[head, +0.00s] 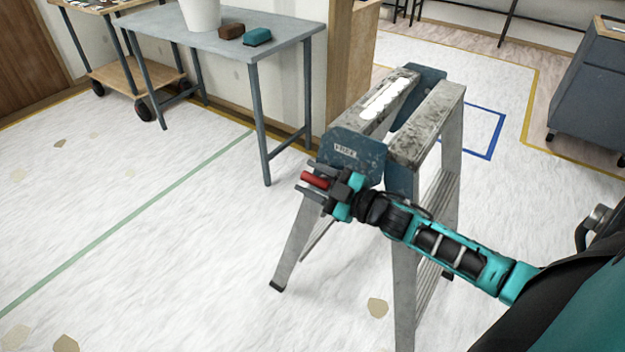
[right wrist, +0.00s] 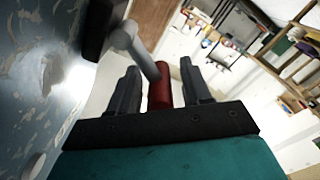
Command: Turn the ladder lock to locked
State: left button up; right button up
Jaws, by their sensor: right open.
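The stepladder (head: 425,122) stands open on the floor in the head view. A worn blue plate (head: 352,150) on its near side bears a label that reads FREE. The lock lever has a red grip (head: 315,179). In the right wrist view, the red grip (right wrist: 160,88) sits on a grey rod running from a round joint beside the blue plate. My right gripper (head: 310,182) is open, with one finger on each side of the red grip. A gap shows on both sides of it. My left gripper is not in view.
A grey table (head: 285,35) with a white bucket (head: 200,14), a brown block and a teal block stands behind the ladder. A wheeled wooden cart (head: 105,75) is at the far left. A dark cabinet (head: 590,95) stands at right. The floor left of the ladder is clear.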

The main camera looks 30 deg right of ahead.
jog(key=shift+w, duration=0.1)
jog(key=shift+c, duration=0.2)
jog(key=shift+c, duration=0.6)
grip_shut()
jog(key=shift+a+f, duration=0.1)
